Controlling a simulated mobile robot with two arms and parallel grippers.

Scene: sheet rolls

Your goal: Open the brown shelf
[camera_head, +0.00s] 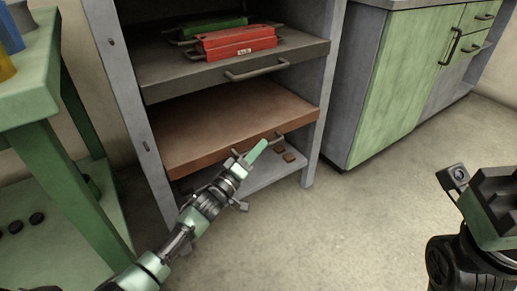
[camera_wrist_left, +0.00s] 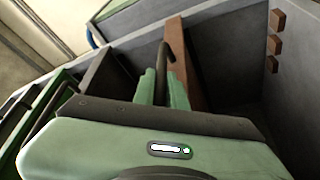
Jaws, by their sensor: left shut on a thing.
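The brown shelf (camera_head: 235,108) is a flat, empty pull-out board low in the grey cabinet. Its front edge lies roughly level with the cabinet posts. A dark bar handle (camera_head: 275,136) is on its front. My left gripper (camera_head: 252,153) is shut on the handle, and its green finger covers part of it. In the left wrist view, the two green fingers of my left gripper (camera_wrist_left: 164,88) are around the dark handle (camera_wrist_left: 165,57), beside the brown shelf edge (camera_wrist_left: 185,62). My right arm's end (camera_head: 492,200) is at the right edge; its fingers cannot be made out.
Above is a grey shelf (camera_head: 165,84) with a handle, holding a red box (camera_head: 235,42) and a green box (camera_head: 213,27). A green table (camera_head: 40,90) stands at left, a green cabinet (camera_head: 415,80) at right. The floor in front is clear.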

